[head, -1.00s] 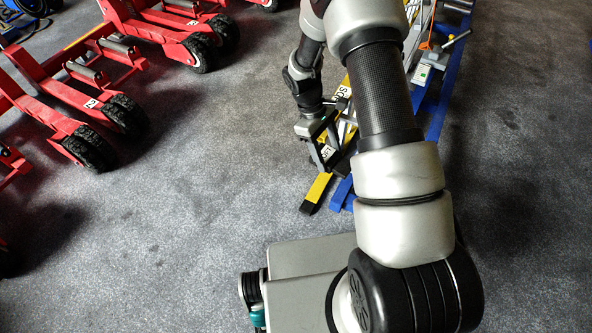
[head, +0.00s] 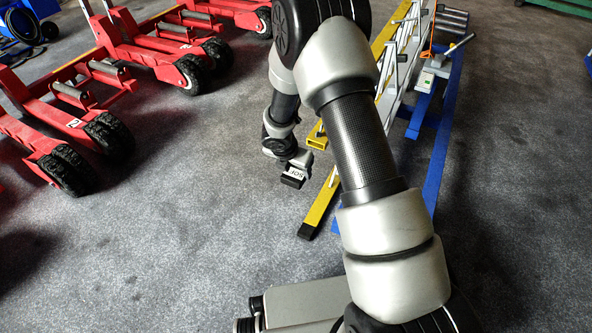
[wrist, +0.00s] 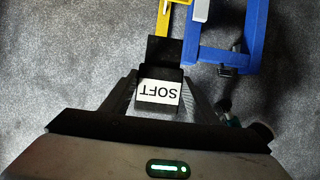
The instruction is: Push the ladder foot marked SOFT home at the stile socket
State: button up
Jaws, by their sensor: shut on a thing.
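The ladder foot is a black block with a white label reading SOFT (wrist: 158,92), held between my gripper's fingers in the wrist view. In the head view the foot (head: 296,174) hangs at my gripper (head: 291,165), above the floor. The open hollow end of a yellow ladder stile (head: 317,140) is up and to the right of it; a gap shows between them. Another yellow stile (head: 320,202) ends in a black foot (head: 306,231). In the wrist view a yellow piece (wrist: 162,20) lies beyond the foot; I cannot tell which stile it is.
A blue frame (head: 440,160) runs along the ladder's right side and also shows in the wrist view (wrist: 252,30). Red wheeled trolleys (head: 90,100) stand at the left. The grey carpet between them and the ladder is clear.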

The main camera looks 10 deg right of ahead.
jog(key=shift+w+d+r+p, duration=0.2)
jog(key=shift+w+d+p, duration=0.6)
jog(key=shift+w+p, duration=0.3)
jog(key=shift+w+d+f+p, duration=0.1)
jog(key=shift+w+d+p, duration=0.4)
jog(key=shift+w, duration=0.15)
jog(key=shift+w+d+f+p, duration=0.1)
jog(key=shift+w+d+p, duration=0.3)
jog(key=shift+w+p, duration=0.15)
jog(key=shift+w+d+p, duration=0.45)
jog(key=shift+w+p, duration=0.1)
jog(key=shift+w, duration=0.05)
jog(key=shift+w+d+p, duration=0.4)
jog(key=shift+w+p, duration=0.15)
jog(key=shift+w, duration=0.05)
dwell(0.4)
jog(key=shift+w+d, duration=0.2)
jog(key=shift+w, duration=0.1)
jog(key=shift+w+d+p, duration=0.5)
jog(key=shift+w+d, duration=0.1)
jog(key=shift+w, duration=0.2)
jog(key=o, duration=1.2)
